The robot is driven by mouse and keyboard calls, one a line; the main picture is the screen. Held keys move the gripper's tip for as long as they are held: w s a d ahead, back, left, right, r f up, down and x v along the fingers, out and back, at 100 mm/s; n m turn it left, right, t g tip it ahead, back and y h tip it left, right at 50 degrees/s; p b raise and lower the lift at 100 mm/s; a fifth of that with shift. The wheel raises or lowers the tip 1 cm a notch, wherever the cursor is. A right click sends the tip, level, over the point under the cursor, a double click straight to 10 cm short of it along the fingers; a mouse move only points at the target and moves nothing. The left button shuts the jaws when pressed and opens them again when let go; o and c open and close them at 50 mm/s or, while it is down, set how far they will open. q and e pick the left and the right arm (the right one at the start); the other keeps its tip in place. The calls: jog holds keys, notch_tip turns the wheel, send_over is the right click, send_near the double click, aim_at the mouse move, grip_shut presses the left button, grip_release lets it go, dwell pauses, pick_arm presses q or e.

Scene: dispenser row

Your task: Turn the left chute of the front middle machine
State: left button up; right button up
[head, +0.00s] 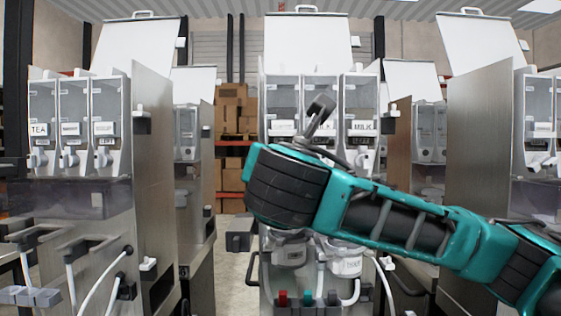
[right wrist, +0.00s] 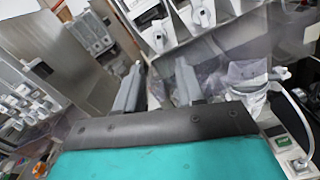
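The front middle machine (head: 308,40) stands at the centre of the head view with its lid raised and clear canisters (head: 284,97) side by side. My right arm crosses in front of it from the right and hides the left chute in the head view. White chutes (right wrist: 155,40) show in the right wrist view, beyond and above the fingers; I cannot tell for sure which is the left one. My right gripper (head: 318,115) is in front of the canisters, and in the right wrist view its two fingers (right wrist: 157,88) stand apart with nothing between them. My left gripper is not in view.
A machine with a TEA canister (head: 41,115) stands on the left and another (head: 540,110) on the right. White mixing bowls (head: 345,260), hoses and coloured buttons (head: 307,297) are below my arm. Cardboard boxes (head: 232,105) stand on shelving behind.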

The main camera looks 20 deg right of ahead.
jog(key=p+x, duration=0.1)
jog(key=x, duration=0.9)
jog(key=shift+w, duration=0.1)
grip_shut()
